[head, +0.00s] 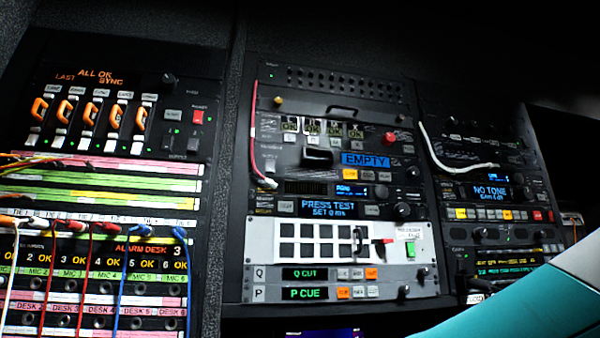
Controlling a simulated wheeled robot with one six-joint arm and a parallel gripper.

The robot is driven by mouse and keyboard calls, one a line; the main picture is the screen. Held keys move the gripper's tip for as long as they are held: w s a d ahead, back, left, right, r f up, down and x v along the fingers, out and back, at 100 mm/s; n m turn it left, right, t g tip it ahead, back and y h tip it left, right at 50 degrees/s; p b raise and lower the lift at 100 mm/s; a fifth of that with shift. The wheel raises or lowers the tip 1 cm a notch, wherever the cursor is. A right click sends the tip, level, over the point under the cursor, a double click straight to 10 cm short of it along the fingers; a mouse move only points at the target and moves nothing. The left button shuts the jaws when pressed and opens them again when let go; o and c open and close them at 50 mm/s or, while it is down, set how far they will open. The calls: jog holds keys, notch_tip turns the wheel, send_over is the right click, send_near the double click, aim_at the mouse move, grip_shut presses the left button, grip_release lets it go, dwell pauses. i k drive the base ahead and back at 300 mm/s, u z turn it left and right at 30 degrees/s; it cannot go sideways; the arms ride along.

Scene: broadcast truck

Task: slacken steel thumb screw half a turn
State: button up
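I cannot make out a steel thumb screw for certain. Small dark or metallic knobs sit on the middle rack, one at the right of the P CUE row (403,291) and one beside the PRESS TEST display (402,211). Whether any of these is the thumb screw I cannot tell. A white and teal link of my arm (530,305) fills the lower right corner. My gripper is not in view.
The left rack has a patch bay (95,285) with hanging coloured cords. The middle rack has a white panel (262,240) with dark square openings. A red cord (253,140) and a white cable (440,160) hang in front of the racks.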

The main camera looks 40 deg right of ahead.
aim_at(400, 118)
jog(key=u, duration=0.05)
jog(key=k, duration=0.5)
jog(key=z, duration=0.35)
jog(key=i, duration=0.3)
jog(key=z, duration=0.45)
